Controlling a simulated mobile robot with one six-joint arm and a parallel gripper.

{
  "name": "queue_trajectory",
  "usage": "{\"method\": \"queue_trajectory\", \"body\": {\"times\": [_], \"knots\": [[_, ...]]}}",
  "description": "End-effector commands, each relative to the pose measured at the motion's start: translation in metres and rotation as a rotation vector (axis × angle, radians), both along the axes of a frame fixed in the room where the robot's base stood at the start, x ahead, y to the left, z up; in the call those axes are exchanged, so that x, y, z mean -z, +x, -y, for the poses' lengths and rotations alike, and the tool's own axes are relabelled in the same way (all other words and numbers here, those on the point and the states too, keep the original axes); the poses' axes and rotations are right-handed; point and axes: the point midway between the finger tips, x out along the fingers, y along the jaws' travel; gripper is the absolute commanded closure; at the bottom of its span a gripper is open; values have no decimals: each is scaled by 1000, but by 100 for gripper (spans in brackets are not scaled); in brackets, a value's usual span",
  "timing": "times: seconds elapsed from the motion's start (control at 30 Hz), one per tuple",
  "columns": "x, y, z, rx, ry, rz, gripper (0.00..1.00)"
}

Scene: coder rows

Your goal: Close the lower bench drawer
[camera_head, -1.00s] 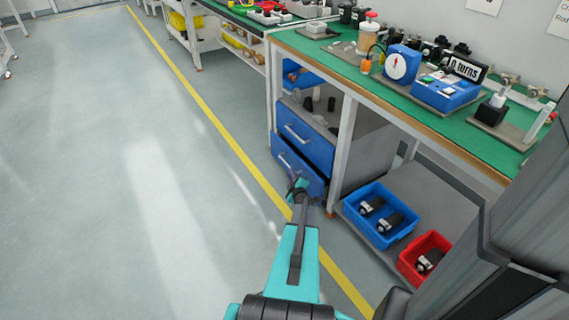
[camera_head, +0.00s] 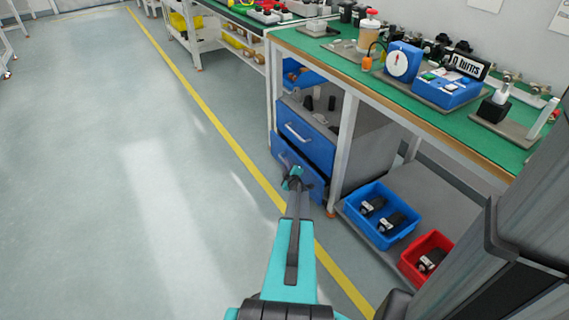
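The lower bench drawer (camera_head: 311,184) has a blue front and stands slightly pulled out, with a dark gap along its top edge. The upper blue drawer (camera_head: 306,147), with a light bar handle, sits above it in the grey cabinet (camera_head: 366,146) under the bench. My gripper (camera_head: 292,177) is at the front of the lower drawer and covers part of it, including most of its handle. Whether it touches the drawer, and whether its fingers are open or shut, is too small to tell.
The green-topped bench (camera_head: 390,89) carries several instruments. A bench leg (camera_head: 343,150) stands right of the drawers. A blue bin (camera_head: 382,214) and a red bin (camera_head: 426,258) sit on the low shelf. Open floor (camera_head: 120,190) lies left of the yellow line (camera_head: 222,130).

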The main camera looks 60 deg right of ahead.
Motion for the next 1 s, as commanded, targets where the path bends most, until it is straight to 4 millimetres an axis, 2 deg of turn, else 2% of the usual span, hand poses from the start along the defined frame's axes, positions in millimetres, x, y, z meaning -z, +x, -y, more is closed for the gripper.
{"method": "queue_trajectory", "body": {"times": [0.33, 0.8, 0.83, 0.93, 1.0], "knots": [[7, 21, 24, 0, -1, 1, 82], [8, 25, 28, 0, 0, 0, 82], [8, 25, 27, 0, 0, 0, 83], [8, 25, 27, 0, 0, 0, 100], [8, 25, 27, 0, 0, 0, 100]]}}
